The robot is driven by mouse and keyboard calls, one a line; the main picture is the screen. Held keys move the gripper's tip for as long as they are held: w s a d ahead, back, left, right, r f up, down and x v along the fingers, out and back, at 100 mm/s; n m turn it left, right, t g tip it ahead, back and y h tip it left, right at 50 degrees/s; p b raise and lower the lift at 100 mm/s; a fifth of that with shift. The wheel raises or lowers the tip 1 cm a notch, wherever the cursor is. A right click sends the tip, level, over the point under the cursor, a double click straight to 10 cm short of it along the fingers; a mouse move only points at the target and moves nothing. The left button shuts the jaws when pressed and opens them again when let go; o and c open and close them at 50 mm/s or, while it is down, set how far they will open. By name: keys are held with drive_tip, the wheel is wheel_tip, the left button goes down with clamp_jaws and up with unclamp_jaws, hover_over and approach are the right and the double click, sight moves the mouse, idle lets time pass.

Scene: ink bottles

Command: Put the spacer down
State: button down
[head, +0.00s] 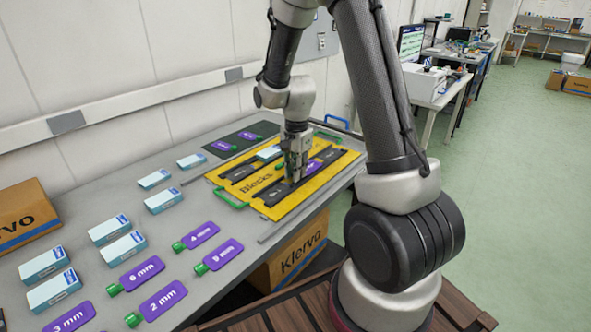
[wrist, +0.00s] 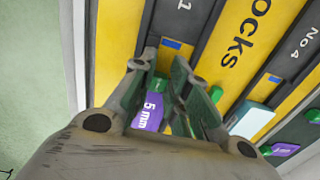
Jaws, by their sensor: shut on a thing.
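A purple spacer marked "5 mm" (wrist: 150,111) with a green end (wrist: 160,85) shows between and behind my gripper's fingers in the wrist view. My gripper (wrist: 162,82) is shut on it around the green end. In the head view my gripper (head: 293,178) points down over the yellow "Blocks" board (head: 228,178), and the purple spacer (head: 314,167) shows just right of the fingers, along a black strip. The fingers hide part of the green end. I cannot tell whether the spacer touches the board.
A pale box (head: 268,153) lies on the board. Several purple spacers, such as "2 mm" (head: 163,299), and several pale boxes, such as this one (head: 118,249), lie on the grey table at left. A dark mat (head: 238,151) with two spacers lies behind. Green handles (head: 231,200) stand at the board's ends.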

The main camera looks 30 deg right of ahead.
drive_tip(key=c, duration=1.4)
unclamp_jaws()
drive_tip(key=s+r+n+t, duration=0.1)
drive_tip(key=s+r, duration=0.1)
drive_tip(key=r, duration=0.6)
drive_tip(key=s+r+n, duration=0.1)
drive_tip(key=s+r, duration=0.1)
drive_tip(key=r, duration=0.7)
drive_tip(key=s+r+n+t, duration=0.1)
drive_tip(key=s+r+n, duration=0.1)
drive_tip(key=s+n, duration=0.2)
drive_tip(key=s+r+n+t, duration=0.1)
drive_tip(key=s+r+n, duration=0.1)
drive_tip(key=s, duration=0.7)
drive_tip(key=s+r+n+t, duration=0.1)
drive_tip(key=s+r+n, duration=0.1)
drive_tip(key=s+n, duration=0.3)
drive_tip(key=shift+s+d+r+n, duration=0.15)
drive_tip(key=shift+s+d+r, duration=0.05)
drive_tip(key=shift+s, duration=0.2)
drive_tip(key=shift+s+d+r+n, duration=0.15)
drive_tip(key=shift+s+d, duration=0.05)
drive_tip(key=shift+s, duration=0.2)
